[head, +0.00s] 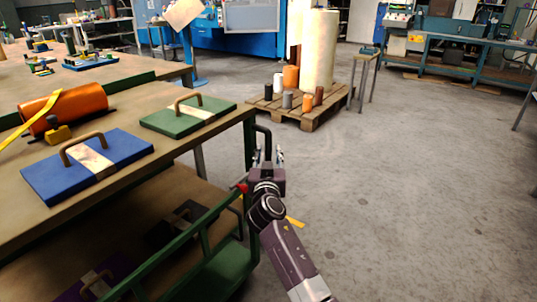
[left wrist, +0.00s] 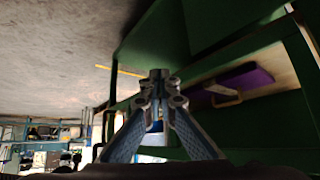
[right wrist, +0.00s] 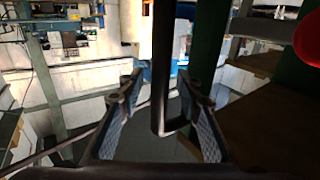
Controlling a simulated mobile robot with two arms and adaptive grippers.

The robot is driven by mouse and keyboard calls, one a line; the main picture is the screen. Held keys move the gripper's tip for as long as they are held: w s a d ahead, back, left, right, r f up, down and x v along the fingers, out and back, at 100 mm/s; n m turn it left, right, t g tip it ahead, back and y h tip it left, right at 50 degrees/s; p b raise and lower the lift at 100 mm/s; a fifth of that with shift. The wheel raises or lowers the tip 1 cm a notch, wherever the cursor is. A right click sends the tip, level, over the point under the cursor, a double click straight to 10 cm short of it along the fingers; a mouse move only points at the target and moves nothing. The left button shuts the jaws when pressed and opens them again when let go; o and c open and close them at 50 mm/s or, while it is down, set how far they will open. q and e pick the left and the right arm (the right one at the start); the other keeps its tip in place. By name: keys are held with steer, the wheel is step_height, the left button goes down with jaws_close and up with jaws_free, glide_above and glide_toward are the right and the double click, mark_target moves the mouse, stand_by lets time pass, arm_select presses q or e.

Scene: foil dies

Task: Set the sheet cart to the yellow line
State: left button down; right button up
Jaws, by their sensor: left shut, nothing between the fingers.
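The sheet cart (head: 215,138) has a green frame, a wooden top and a lower shelf, and fills the left of the head view. My right gripper (head: 267,156) is at this handle. In the right wrist view the black bar (right wrist: 162,70) runs between the open fingers (right wrist: 162,88), with gaps on both sides. A short piece of the yellow line (head: 295,222) shows on the floor beside my right arm. It also shows in the left wrist view (left wrist: 118,70). My left gripper (left wrist: 158,78) is shut and empty near green framework.
A blue die (head: 55,178), a green die (head: 165,122) and an orange roll (head: 75,105) lie on the cart top. A purple die (left wrist: 245,85) is on the lower shelf. A pallet (head: 310,118) with rolls stands ahead. The floor at right is clear.

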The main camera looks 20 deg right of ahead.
jaws_close()
stand_by(0.4)
steer(key=shift+d, duration=0.1)
